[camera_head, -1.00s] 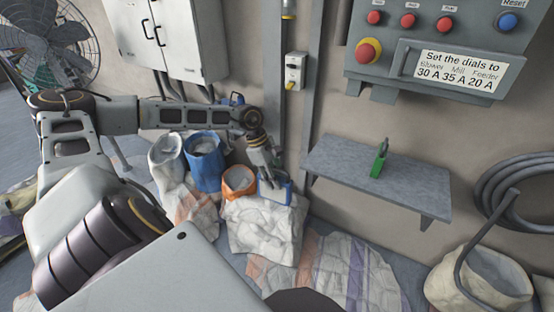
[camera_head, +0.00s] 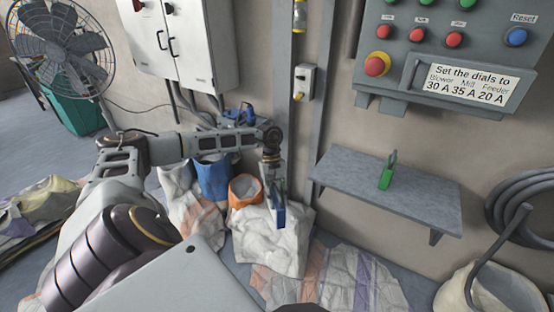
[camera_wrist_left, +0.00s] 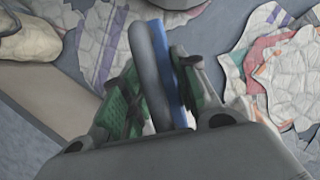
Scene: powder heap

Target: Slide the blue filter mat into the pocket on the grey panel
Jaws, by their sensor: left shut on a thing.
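My left gripper (camera_head: 272,186) hangs in front of the wall, over the white sack in the head view. It is shut on a blue flat piece (camera_head: 279,215), which looks like the blue filter mat and is seen nearly edge-on. In the left wrist view the piece (camera_wrist_left: 168,70) stands between the green finger pads of the gripper (camera_wrist_left: 158,92), with a rounded grey layer along its left side. The grey panel (camera_head: 392,62) is on the wall at upper right, apart from the gripper. My right gripper is not in view.
A grey shelf (camera_head: 420,202) with a green clip-like thing (camera_head: 387,172) juts out below the panel. A hose (camera_head: 508,240) and open sack (camera_head: 480,292) are at right.

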